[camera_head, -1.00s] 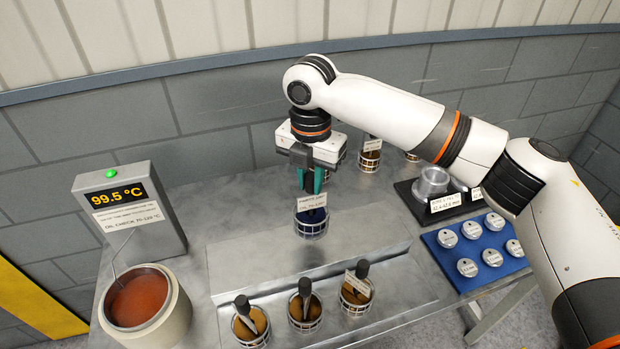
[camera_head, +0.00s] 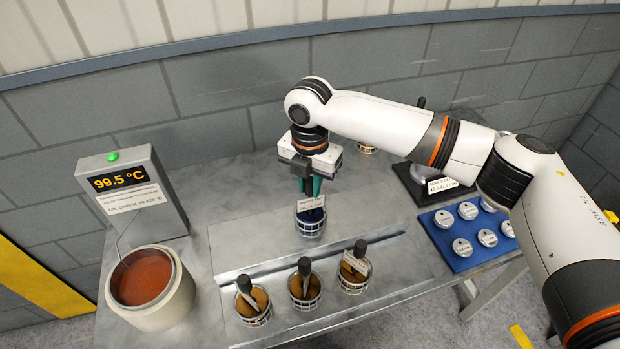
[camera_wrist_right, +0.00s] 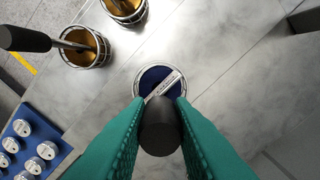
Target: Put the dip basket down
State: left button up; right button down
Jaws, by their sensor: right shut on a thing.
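The dip basket (camera_head: 310,222) is a small wire-mesh cup with dark blue contents, a label and an upright handle. My right gripper (camera_head: 312,187) is above it, its green fingers shut on the handle. In the right wrist view the dark handle end (camera_wrist_right: 160,127) sits between the fingers, with the blue basket (camera_wrist_right: 158,80) beyond. The basket appears upright, over the raised grey step (camera_head: 240,245) of the bench. I cannot tell whether its bottom touches the surface. My left gripper is not in view.
Several baskets with brown contents and dark handles, such as this one (camera_head: 305,292), stand along the front. A pot of red-brown oil (camera_head: 178,308) and a 99.5 °C display (camera_head: 128,182) are at left. A blue tray (camera_head: 490,258) of metal discs is at right.

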jog(key=c, duration=1.6)
grip_release()
jog(key=shift+f, duration=0.1)
jog(key=o, duration=0.3)
jog(key=shift+s, duration=0.15)
jog(key=shift+o, duration=0.2)
jog(key=shift+r, duration=0.4)
notch_tip(320, 180, up, 12)
jog(key=b, duration=0.3)
jog(key=shift+f, duration=0.2)
jog(key=shift+f, duration=0.1)
